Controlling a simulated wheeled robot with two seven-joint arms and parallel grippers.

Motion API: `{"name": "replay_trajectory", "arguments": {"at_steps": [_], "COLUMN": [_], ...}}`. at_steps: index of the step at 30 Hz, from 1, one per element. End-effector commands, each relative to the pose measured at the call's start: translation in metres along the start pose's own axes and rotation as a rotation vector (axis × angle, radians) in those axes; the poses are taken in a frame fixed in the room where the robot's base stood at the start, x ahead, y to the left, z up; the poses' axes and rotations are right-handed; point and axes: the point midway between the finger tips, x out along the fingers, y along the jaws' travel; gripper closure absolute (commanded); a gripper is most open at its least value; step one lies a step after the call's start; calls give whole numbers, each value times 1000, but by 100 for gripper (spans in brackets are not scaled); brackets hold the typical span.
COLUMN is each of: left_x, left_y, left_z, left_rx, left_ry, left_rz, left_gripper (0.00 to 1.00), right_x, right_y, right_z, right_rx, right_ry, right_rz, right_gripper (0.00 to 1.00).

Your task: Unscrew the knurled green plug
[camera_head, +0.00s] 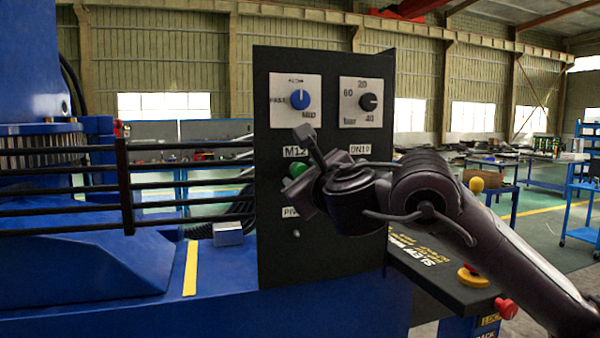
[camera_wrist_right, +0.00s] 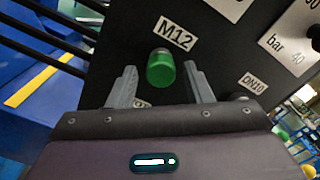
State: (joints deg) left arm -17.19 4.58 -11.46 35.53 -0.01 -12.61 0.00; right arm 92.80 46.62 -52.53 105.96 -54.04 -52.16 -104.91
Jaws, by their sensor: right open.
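The green plug (camera_wrist_right: 161,70) sits on the dark panel (camera_wrist_right: 115,55) below the M12 label (camera_wrist_right: 176,34) in the right wrist view. In the head view the plug (camera_head: 298,169) is partly hidden by my right gripper (camera_head: 303,168). In the right wrist view my right gripper (camera_wrist_right: 160,85) is open, with one finger on each side of the plug. Gaps show between the plug and both fingers. My left gripper is not in view.
Above the plug are a blue selector knob (camera_head: 300,99) and a black dial (camera_head: 369,102). Black rails (camera_head: 190,166) run to the left of the panel. A console with a red button (camera_head: 473,272) lies at lower right. A grey block (camera_head: 228,233) stands left of the panel.

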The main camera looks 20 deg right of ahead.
Motion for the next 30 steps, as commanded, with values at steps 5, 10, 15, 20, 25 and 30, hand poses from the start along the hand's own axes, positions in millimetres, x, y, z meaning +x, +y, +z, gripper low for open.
{"name": "replay_trajectory", "arguments": {"at_steps": [5, 10, 15, 20, 25, 30], "left_x": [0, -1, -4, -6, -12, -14], "left_y": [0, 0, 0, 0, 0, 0], "left_z": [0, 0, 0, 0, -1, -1], "left_rx": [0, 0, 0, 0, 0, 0], "left_ry": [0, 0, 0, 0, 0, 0], "left_rz": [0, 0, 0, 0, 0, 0], "left_gripper": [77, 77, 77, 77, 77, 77], "right_x": [0, 0, 0, 0, 0, 0], "right_y": [-1, 0, 0, 0, 0, -1], "right_z": [0, 1, 1, 1, 2, 2], "right_rx": [2, 152, 397, 512, 776, 927], "right_ry": [-1, 0, 0, -1, 0, -2], "right_rz": [-1, 2, 0, 1, 2, 0], "right_gripper": [54, 54, 54, 54, 54, 54]}}
